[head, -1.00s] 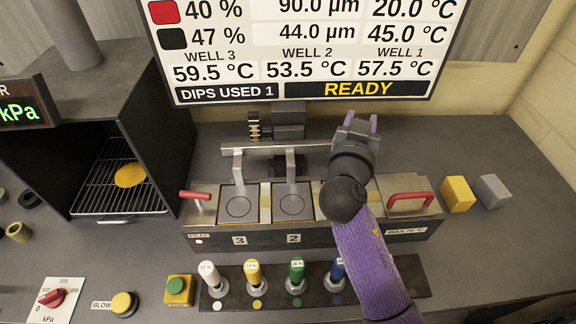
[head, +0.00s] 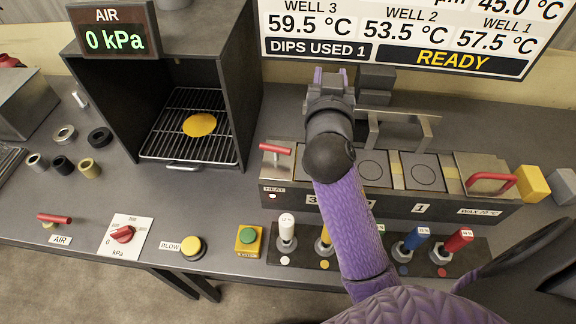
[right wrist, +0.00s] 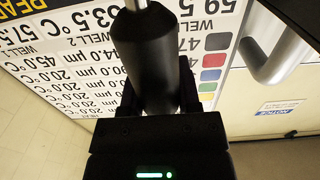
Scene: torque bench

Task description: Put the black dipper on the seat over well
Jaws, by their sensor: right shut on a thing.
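The black dipper (right wrist: 146,60) has a black handle with a metal rod at its end. My right gripper (right wrist: 150,108) is shut on the handle in the right wrist view. In the head view my right gripper (head: 333,78) is raised at the back of the wax bath, in line with well 3; the dipper is hidden there. My arm covers well 3 and its seat. Well 2 (head: 372,170) and well 1 (head: 424,175) show, with metal brackets (head: 374,128) standing behind them. My left gripper is not in view.
A row of coloured dippers, including white (head: 287,227), blue (head: 414,240) and red (head: 457,242), stands in front of the bath. An open dark box with a wire rack (head: 173,145) and yellow disc (head: 199,125) is to the left. The display (head: 400,50) hangs behind.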

